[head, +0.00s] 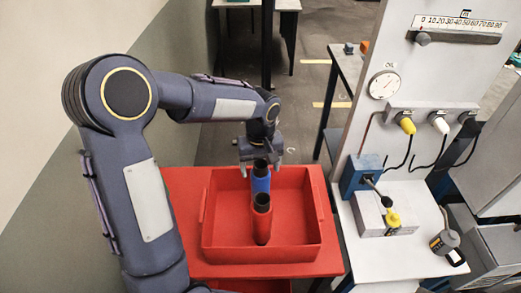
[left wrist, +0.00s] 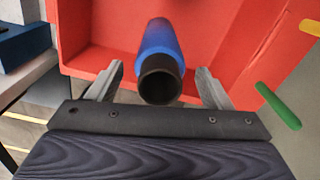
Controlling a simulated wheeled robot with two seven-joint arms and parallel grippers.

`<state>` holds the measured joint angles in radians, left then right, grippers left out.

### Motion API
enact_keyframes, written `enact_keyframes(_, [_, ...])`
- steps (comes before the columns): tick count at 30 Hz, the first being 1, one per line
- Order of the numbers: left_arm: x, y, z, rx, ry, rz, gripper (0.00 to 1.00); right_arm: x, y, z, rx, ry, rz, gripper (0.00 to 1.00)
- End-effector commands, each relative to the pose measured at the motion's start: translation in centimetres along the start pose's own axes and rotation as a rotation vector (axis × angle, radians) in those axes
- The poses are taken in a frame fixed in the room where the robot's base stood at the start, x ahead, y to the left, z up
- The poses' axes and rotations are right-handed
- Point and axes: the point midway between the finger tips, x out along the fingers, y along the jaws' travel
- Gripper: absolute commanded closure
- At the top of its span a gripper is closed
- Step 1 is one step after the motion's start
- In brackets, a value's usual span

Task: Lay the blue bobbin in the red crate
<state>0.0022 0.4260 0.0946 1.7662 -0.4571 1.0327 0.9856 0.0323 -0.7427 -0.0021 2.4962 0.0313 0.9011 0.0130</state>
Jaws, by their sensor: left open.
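The blue bobbin (head: 261,185), with dark ends, is at the red crate (head: 222,247), in its far middle part. My left gripper (head: 262,164) is above the blue bobbin's top, fingers apart. In the left wrist view the blue bobbin (left wrist: 160,45) points its dark end at the camera between the open fingers of my left gripper (left wrist: 160,85), with a gap on each side. Whether the bobbin rests on the crate floor is hard to tell. My right gripper is not in view.
The crate stands on a red table (head: 180,190). To the right, a white bench (head: 350,240) carries a blue block (head: 361,175), a grey box with a yellow-handled part, and a dark cup-like tool (head: 444,241). A tall panel with a gauge (head: 384,85) rises behind it.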

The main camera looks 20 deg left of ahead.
Motion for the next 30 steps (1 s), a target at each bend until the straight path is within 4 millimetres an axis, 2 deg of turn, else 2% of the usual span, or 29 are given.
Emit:
enact_keyframes(3, [-2.9,0.1,-0.1,0.001,0.007,0.006,0.27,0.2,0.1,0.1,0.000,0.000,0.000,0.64])
enact_keyframes(9, [-6.8,0.1,0.0,0.001,0.004,0.004,0.27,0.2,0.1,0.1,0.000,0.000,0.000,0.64])
enact_keyframes(15, [-8.9,0.0,0.0,0.003,0.001,0.003,0.27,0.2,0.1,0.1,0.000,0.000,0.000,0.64])
enact_keyframes(19, [-10.0,-1.2,0.9,0.030,0.008,0.034,0.27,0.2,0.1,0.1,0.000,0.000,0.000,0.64])
enact_keyframes(23, [-11.2,-4.3,3.5,0.111,0.030,0.120,0.27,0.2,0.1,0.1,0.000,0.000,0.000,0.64])
enact_keyframes(26, [-11.7,-6.9,6.7,0.198,0.066,0.210,0.27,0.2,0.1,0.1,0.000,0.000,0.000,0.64])
enact_keyframes(30, [-11.4,-9.8,11.1,0.309,0.143,0.332,0.27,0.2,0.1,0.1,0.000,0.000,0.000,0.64])
